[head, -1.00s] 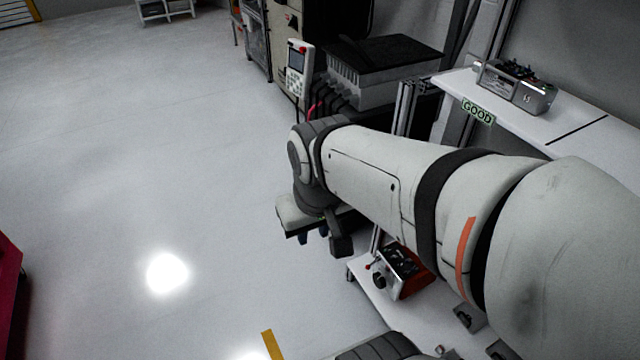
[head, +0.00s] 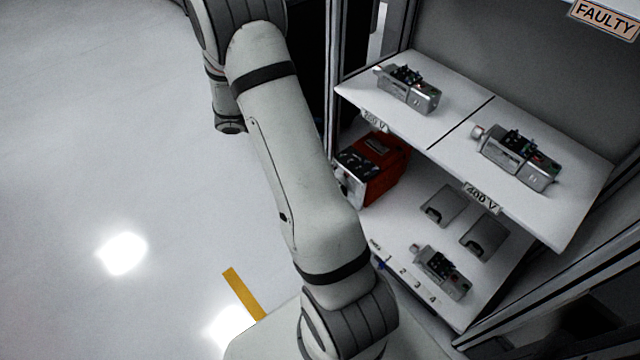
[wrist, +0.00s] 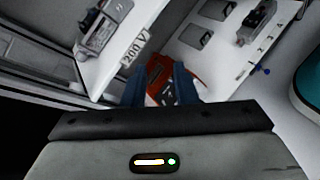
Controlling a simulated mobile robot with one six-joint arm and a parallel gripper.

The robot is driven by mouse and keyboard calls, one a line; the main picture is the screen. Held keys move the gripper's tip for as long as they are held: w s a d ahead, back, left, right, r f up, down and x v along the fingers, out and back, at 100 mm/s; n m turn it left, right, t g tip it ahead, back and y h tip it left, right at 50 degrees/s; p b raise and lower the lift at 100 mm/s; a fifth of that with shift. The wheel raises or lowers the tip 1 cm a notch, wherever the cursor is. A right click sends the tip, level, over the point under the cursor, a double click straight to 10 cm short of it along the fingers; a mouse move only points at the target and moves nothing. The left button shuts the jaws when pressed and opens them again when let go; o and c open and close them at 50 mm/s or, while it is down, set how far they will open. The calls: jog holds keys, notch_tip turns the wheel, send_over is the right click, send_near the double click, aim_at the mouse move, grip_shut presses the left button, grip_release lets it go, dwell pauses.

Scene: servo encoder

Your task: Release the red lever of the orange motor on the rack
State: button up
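An orange-red unit (head: 385,160) with a black front panel stands at the left end of the lower rack shelf (head: 405,225). It is the only orange unit I see. My arm partly covers its lower left side in the head view, and I cannot make out its red lever. In the wrist view the orange unit (wrist: 158,72) shows beyond and between my two dark blue fingers. My gripper (wrist: 160,88) is open, with nothing between the fingertips, and is apart from the unit. The gripper itself does not show clearly in the head view.
The upper shelf (head: 448,135), labelled 200 V and 400 V, carries two grey motors (head: 408,90) (head: 515,158) and overhangs the lower one. A smaller grey motor (head: 440,272) and two grey plates (head: 443,205) lie on the lower shelf.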

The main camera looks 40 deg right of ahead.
jog(key=w+d+f+n+t+h+b, duration=0.25)
jog(key=f+n+b, duration=0.2)
jog(key=f, duration=0.95)
jog(key=w+d+f+n+t+h+b, duration=0.1)
jog(key=w+f+n+t+b, duration=0.3)
jog(key=f, duration=1)
jog(key=w+d+f+n+t+h+b, duration=0.25)
jog(key=f+b, duration=0.25)
jog(key=f, duration=0.9)
jog(key=shift+y, duration=0.5)
jog(key=b+x, duration=0.1)
jog(key=x, duration=0.2)
jog(key=b+x, duration=0.1)
jog(key=x, duration=0.1)
jog(key=shift+s+d+r, duration=0.1)
jog(key=shift+d+r, duration=0.1)
jog(key=shift+d, duration=0.25)
jog(key=shift+d+r, duration=0.1)
jog(key=shift+d, duration=0.4)
jog(key=shift+n, duration=0.3)
